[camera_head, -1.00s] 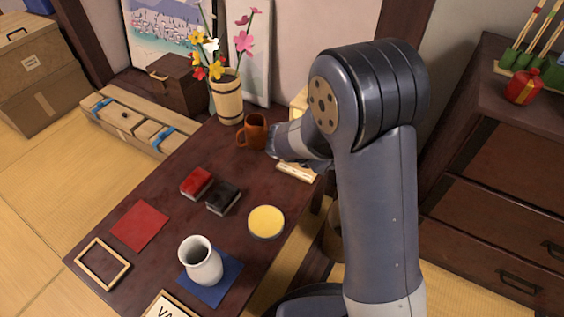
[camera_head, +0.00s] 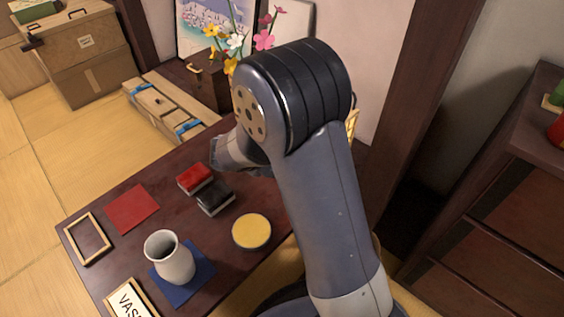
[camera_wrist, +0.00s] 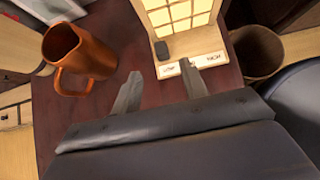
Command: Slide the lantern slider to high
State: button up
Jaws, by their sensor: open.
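The lantern (camera_wrist: 182,12) has lit paper panels in a pale wooden frame, at the top of the wrist view. Its light wooden base (camera_wrist: 200,63) carries small labels, with one at the right that appears to read HIGH. A dark slider knob (camera_wrist: 161,49) sits at the left end of the base, by the left label. My gripper (camera_wrist: 160,86) is open and empty, its fingertips just short of the base; the knob lies beyond the gap between them. In the head view, my arm hides most of the lantern, leaving a sliver (camera_head: 352,124) visible.
An orange mug (camera_wrist: 82,55) stands left of my gripper. A round bin (camera_wrist: 257,52) is at the right, past the table edge. On the table (camera_head: 118,262) are a white vase (camera_head: 170,260), red and black boxes (camera_head: 214,198), and a yellow-topped round tin (camera_head: 251,232).

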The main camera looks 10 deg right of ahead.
jog(key=b+x, duration=0.4)
jog(key=x, duration=0.6)
jog(key=shift+w+d+f, duration=0.1)
jog(key=shift+d+f, duration=0.1)
grip_shut()
